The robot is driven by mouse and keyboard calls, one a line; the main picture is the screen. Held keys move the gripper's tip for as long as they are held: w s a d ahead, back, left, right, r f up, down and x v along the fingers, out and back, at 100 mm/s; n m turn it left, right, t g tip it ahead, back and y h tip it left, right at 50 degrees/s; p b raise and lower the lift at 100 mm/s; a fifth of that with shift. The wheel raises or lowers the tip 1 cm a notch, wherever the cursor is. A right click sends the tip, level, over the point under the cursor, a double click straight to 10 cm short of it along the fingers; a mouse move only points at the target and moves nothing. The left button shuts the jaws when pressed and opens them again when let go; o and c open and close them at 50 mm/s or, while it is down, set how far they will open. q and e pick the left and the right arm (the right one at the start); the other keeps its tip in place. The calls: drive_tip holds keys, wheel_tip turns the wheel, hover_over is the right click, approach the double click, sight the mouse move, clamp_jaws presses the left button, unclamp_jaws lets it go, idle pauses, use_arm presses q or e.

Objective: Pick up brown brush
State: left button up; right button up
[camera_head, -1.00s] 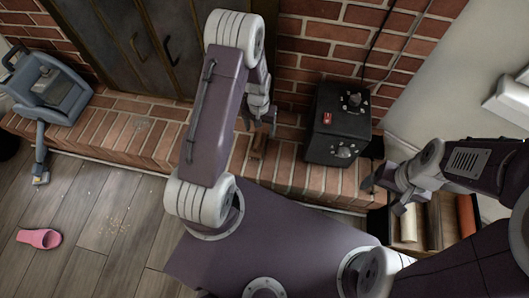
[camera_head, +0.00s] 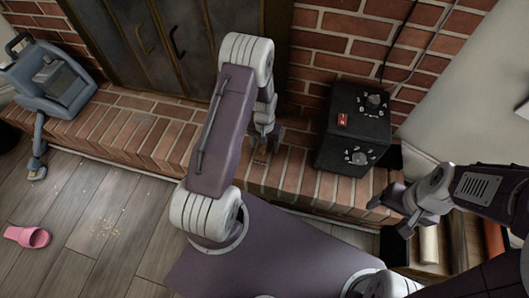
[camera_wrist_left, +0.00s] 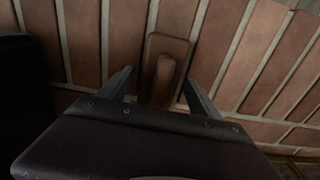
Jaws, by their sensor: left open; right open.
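The brown brush (camera_wrist_left: 166,66) lies on the brick ledge in the left wrist view, its near end between the fingers. My left gripper (camera_wrist_left: 163,90) is open around that end and not closed on it. In the head view the brush (camera_head: 259,166) is small and partly hidden, just below my left gripper (camera_head: 265,143). My right gripper (camera_head: 390,216) is open and empty at the right, near the ledge's front edge and away from the brush.
A black box with dials (camera_head: 355,130) stands on the brick ledge (camera_head: 150,132) right of the brush. A blue-grey machine (camera_head: 50,80) is at the left. A pink slipper (camera_head: 28,237) lies on the wood floor. Rolled items (camera_head: 429,243) sit below my right gripper.

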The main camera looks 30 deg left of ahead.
use_arm(q)
drive_tip(key=shift+f, duration=0.85)
drive_tip(key=shift+r, duration=0.2)
drive_tip(key=c, duration=1.5)
use_arm(e)
drive_tip(key=shift+f, duration=0.4)
use_arm(q)
drive_tip(key=shift+r, duration=0.1)
drive_tip(key=shift+c, duration=0.2)
